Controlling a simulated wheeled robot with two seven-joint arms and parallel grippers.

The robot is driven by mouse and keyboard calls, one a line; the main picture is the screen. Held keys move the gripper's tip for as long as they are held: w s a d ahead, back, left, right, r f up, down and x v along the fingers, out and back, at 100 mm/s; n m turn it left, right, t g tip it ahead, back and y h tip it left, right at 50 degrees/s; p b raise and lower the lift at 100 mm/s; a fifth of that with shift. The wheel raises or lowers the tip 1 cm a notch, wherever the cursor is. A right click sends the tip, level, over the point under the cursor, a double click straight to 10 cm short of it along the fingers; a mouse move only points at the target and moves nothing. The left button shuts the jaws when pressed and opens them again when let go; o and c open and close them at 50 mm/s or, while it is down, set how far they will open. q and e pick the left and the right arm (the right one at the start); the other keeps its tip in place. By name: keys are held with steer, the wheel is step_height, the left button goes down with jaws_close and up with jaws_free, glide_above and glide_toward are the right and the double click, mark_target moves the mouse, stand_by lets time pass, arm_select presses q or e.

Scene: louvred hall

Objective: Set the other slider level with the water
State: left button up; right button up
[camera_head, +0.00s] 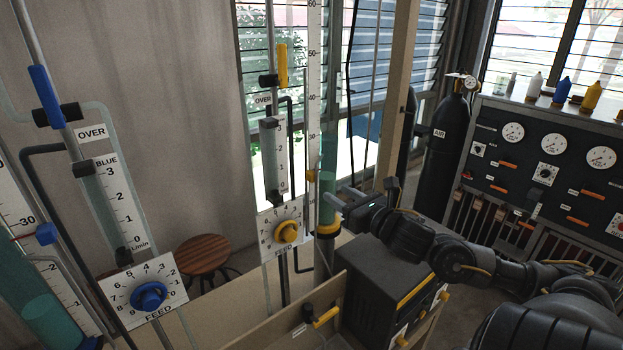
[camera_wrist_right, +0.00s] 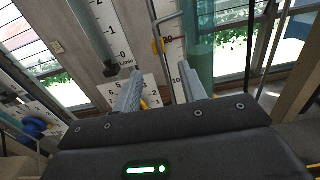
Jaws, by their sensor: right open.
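The yellow slider (camera_head: 311,176) sits on the middle scale beside a clear tube of green-tinted water (camera_head: 328,185). I cannot tell exactly how the slider stands against the water surface. The blue slider (camera_head: 46,233) sits on the left scale, with a red line near the 30 mark, beside the left water tube (camera_head: 45,315). My right gripper (camera_head: 346,196) is open and empty, close to the yellow slider and apart from it. My left gripper is not in view.
A blue feed knob (camera_head: 149,296) and a yellow feed knob (camera_head: 287,232) sit on dial plates. A dark box (camera_head: 385,295) stands below my right arm. A wooden post (camera_head: 392,90), a gas cylinder (camera_head: 445,150) and a gauge panel (camera_head: 550,165) stand to the right.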

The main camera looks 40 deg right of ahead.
mark_target(315, 178)
steer(key=w, duration=0.3)
steer(key=w+p, duration=0.1)
steer(key=w, duration=0.2)
steer(key=w+p, duration=0.1)
steer(key=w, duration=0.1)
steer(key=shift+w+d+r, duration=0.1)
steer(key=shift+w+r, duration=0.25)
steer(key=shift+w, duration=0.05)
steer(key=shift+w+f, duration=0.25)
steer(key=shift+w, duration=0.35)
jaws_close()
steer(key=shift+r, duration=0.1)
stand_by(0.9)
